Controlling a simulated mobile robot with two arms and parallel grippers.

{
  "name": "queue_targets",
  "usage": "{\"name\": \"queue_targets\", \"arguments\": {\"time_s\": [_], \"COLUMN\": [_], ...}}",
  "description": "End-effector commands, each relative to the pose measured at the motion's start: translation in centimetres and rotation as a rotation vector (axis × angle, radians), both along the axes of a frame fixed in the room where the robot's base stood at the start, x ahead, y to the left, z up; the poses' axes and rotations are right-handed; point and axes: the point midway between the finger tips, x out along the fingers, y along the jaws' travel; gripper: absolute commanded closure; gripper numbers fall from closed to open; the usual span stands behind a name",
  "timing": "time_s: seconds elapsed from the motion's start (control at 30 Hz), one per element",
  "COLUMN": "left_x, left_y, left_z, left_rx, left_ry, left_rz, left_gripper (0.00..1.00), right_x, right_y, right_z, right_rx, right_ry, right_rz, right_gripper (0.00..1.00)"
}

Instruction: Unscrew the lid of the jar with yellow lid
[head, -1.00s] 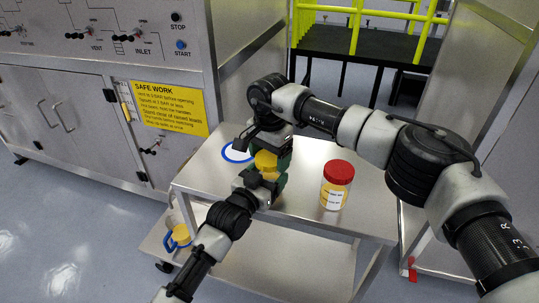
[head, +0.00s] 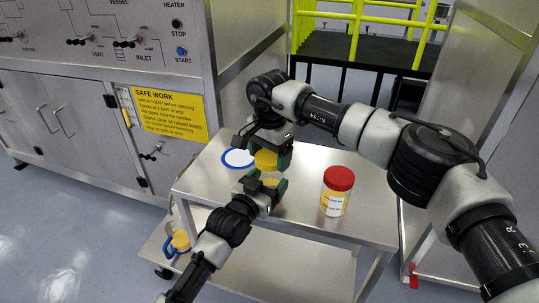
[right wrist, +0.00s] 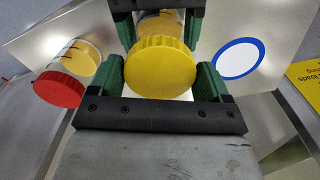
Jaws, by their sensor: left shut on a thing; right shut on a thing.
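The yellow lid (head: 266,160) is between the fingers of my right gripper (head: 268,154), which is shut on it. In the right wrist view the ribbed lid (right wrist: 160,68) fills the space between the green fingers of the right gripper (right wrist: 170,78). My left gripper (head: 266,186) is shut on the jar (head: 270,182), just below the lid in the head view. The jar (right wrist: 158,24) shows behind the lid in the right wrist view, mostly hidden. A small gap seems to show between lid and jar in the head view.
A red-lidded jar (head: 336,190) stands on the metal table (head: 305,210) to the right. A blue-ringed white disc (head: 238,158) lies on the table behind the grippers. A yellow and blue item (head: 179,241) sits on the lower shelf. A control cabinet (head: 90,110) stands at left.

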Motion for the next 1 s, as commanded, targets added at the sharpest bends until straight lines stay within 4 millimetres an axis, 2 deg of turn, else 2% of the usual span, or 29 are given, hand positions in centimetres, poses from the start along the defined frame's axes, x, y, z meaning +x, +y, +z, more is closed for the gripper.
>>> {"name": "queue_targets", "arguments": {"time_s": [0.17, 0.4, 0.63, 0.67, 0.83, 1.0], "left_x": [0.0, 0.0, 0.0, 0.0, 0.0, 0.0], "left_y": [0.0, 0.0, 0.0, 0.0, 0.0, 0.0], "left_z": [-0.1, -0.1, -0.1, -0.1, -0.1, -0.1], "left_rx": [0.002, 0.002, 0.002, 0.002, 0.001, 0.001], "left_ry": [0.003, 0.003, 0.003, 0.003, 0.002, 0.001], "left_rz": [0.0, 0.0, 0.0, 0.0, 0.0, 0.0], "left_gripper": [0.92, 0.92, 0.92, 0.25, 0.0, 0.0], "right_x": [0.0, 0.0, 0.0, 0.0, 0.0, 0.0], "right_y": [0.0, 0.0, 0.0, 0.0, 0.0, 0.0], "right_z": [0.8, 3.7, 4.0, 4.0, 4.0, 4.0], "right_rx": [0.001, 0.001, 0.0, 0.0, 0.0, 0.0], "right_ry": [-0.002, -0.002, 0.0, 0.0, 0.0, 0.0], "right_rz": [0.0, -0.001, 0.0, 0.0, 0.0, 0.0], "right_gripper": [0.5, 0.5, 0.5, 0.5, 0.5, 0.5]}}
